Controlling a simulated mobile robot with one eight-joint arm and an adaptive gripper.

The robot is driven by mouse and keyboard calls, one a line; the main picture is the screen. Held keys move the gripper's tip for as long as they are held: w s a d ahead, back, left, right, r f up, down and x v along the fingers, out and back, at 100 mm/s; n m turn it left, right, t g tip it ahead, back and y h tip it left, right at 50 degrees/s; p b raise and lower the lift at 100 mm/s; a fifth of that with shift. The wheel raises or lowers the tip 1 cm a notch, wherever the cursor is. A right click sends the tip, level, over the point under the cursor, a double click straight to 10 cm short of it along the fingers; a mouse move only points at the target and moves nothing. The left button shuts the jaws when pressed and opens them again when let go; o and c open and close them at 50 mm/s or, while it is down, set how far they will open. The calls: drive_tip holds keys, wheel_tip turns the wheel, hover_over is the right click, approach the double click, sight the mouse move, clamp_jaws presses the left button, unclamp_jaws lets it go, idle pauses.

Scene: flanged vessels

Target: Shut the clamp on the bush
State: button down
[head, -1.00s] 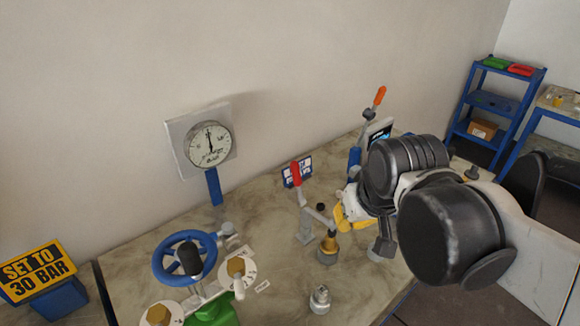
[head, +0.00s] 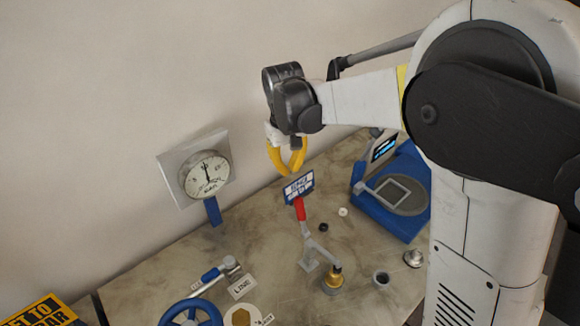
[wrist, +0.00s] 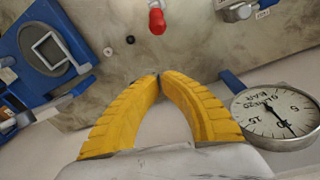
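The clamp (head: 309,243) stands on the bench with its red handle (head: 300,209) pointing up. Its grey arm slopes down to the right to the brass-coloured bush (head: 335,278), which sits in a grey holder. I cannot tell whether the arm presses on the bush. My gripper (head: 288,172) is above and behind the clamp, apart from it, its yellow fingers pointing down. In the wrist view the fingertips (wrist: 158,78) meet with nothing between them. The red handle (wrist: 156,20) shows beyond them; the bush is not in that view.
A blue-and-white sign (head: 299,188) stands close behind the handle. A pressure gauge (head: 207,174) is at the left by the wall. A blue-based device (head: 390,222) is at the right. A blue handwheel (head: 190,312) is front left. Small grey parts lie right of the bush.

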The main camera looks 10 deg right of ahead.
sight(302, 217)
drive_tip(key=s+d+f+b, duration=0.1)
drive_tip(key=s+f, duration=0.2)
drive_tip(key=f, duration=0.5)
drive_tip(key=shift+s+d+f+b, duration=0.2)
drive_tip(key=shift+s+d+b, duration=0.1)
drive_tip(key=shift+d+b, duration=0.1)
drive_tip(key=shift+s, duration=0.1)
drive_tip(key=shift+s+d+r+t+y, duration=0.4)
drive_tip(key=shift+s+t, duration=0.1)
drive_tip(key=shift+s, duration=0.1)
drive_tip(key=shift+s+d+r+t+y, duration=0.3)
drive_tip(key=shift+s+d+t, duration=0.1)
drive_tip(key=shift+s+t, duration=0.15)
drive_tip(key=shift+s, duration=0.1)
